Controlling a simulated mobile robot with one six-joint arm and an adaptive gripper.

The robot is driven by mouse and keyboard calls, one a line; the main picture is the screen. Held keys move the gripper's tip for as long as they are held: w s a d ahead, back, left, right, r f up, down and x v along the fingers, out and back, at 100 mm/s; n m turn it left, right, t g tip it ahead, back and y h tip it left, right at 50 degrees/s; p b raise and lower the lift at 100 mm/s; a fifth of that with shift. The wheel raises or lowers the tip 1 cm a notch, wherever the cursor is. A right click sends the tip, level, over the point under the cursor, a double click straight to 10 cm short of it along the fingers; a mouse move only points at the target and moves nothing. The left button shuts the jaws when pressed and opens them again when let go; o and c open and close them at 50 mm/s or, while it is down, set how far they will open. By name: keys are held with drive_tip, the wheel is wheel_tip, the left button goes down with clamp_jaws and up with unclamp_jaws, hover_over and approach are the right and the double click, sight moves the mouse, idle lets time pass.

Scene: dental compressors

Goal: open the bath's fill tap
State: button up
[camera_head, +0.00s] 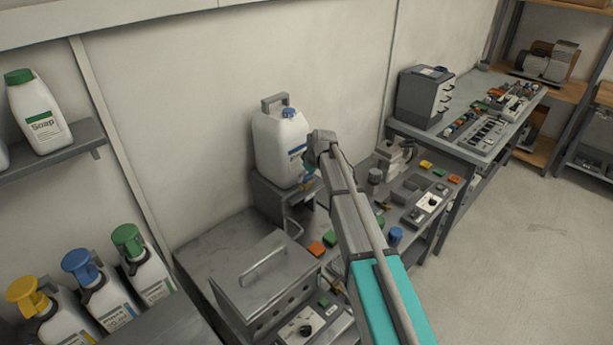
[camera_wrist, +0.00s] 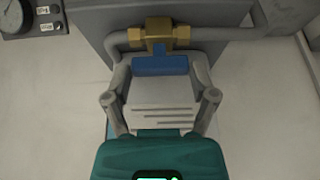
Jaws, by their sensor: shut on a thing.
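In the wrist view a brass tap (camera_wrist: 158,35) sits on a grey pipe and has a blue handle (camera_wrist: 160,66). The handle lies across the picture, in line with the pipe. My gripper (camera_wrist: 160,75) has its two grey fingers on either side of the blue handle and is shut on it. In the head view my gripper (camera_head: 308,178) is beside the white jug, largely hidden behind my arm. The tap cannot be made out there. A grey metal box with a lid handle (camera_head: 262,268), possibly the bath, stands at lower centre.
The white jug (camera_head: 278,145) with a blue cap stands on a grey stand by the wall. The bench beyond my arm holds coloured blocks and a small control box (camera_head: 432,203). Pump bottles (camera_head: 100,290) stand at lower left. The floor (camera_head: 510,250) at right is clear.

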drive_tip(key=o, duration=1)
drive_tip(key=shift+m, duration=0.5)
drive_tip(key=shift+s+a+m+t+h, duration=0.1)
drive_tip(key=shift+m+t+h, duration=0.2)
drive_tip(key=shift+m+h, duration=0.55)
drive_tip(key=shift+a+m+t+h, duration=0.15)
drive_tip(key=shift+m+t+h, duration=0.3)
drive_tip(key=shift+m, duration=1.7)
drive_tip(key=p+v, duration=1.2)
drive_tip(key=v, duration=0.2)
drive_tip(key=shift+p, duration=0.4)
